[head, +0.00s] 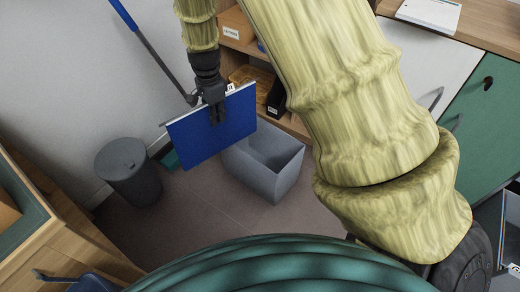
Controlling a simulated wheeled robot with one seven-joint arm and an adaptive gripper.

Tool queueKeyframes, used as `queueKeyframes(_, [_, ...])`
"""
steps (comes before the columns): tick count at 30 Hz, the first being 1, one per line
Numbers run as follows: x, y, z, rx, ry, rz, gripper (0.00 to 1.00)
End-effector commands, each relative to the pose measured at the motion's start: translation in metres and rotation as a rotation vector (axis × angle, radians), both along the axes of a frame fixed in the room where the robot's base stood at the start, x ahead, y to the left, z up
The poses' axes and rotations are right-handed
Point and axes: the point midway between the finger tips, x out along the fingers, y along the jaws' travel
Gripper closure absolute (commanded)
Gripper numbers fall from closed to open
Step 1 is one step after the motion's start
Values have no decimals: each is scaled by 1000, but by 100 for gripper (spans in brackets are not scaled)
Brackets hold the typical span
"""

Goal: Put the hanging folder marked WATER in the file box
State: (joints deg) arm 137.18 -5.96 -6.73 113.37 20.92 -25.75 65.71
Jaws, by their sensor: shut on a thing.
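A blue hanging folder (213,130) with a small white tab at its upper right hangs tilted from my gripper (214,108). My gripper is shut on the folder's upper part. The tab's marking is too small to read. A grey open box (277,178) stands on the floor, below and to the right of the folder in the picture. The folder covers the box's left part. I cannot tell whether this is the file box, or whether the folder is above it or beside it.
A dark round bin (130,172) stands by the wall at left. A blue-handled pole (150,45) leans near the wall. A wooden shelf unit (237,28) stands behind, and a green cabinet door (487,115) is at right. The floor (195,210) in front of the box is clear.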

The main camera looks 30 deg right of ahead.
Motion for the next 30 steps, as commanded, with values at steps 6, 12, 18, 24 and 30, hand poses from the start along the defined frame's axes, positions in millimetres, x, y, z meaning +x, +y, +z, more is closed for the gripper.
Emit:
queueKeyframes(6, [9, -71, -28, -1, 0, -555, 100])
queueKeyframes(12, [13, -126, -42, -2, -1, -979, 100])
queueKeyframes(18, [15, -155, -47, -1, -1, -1207, 100])
queueKeyframes(24, [15, -161, -65, 0, 1, -1260, 100])
queueKeyframes(30, [15, -161, -106, 0, 1, -1257, 100])
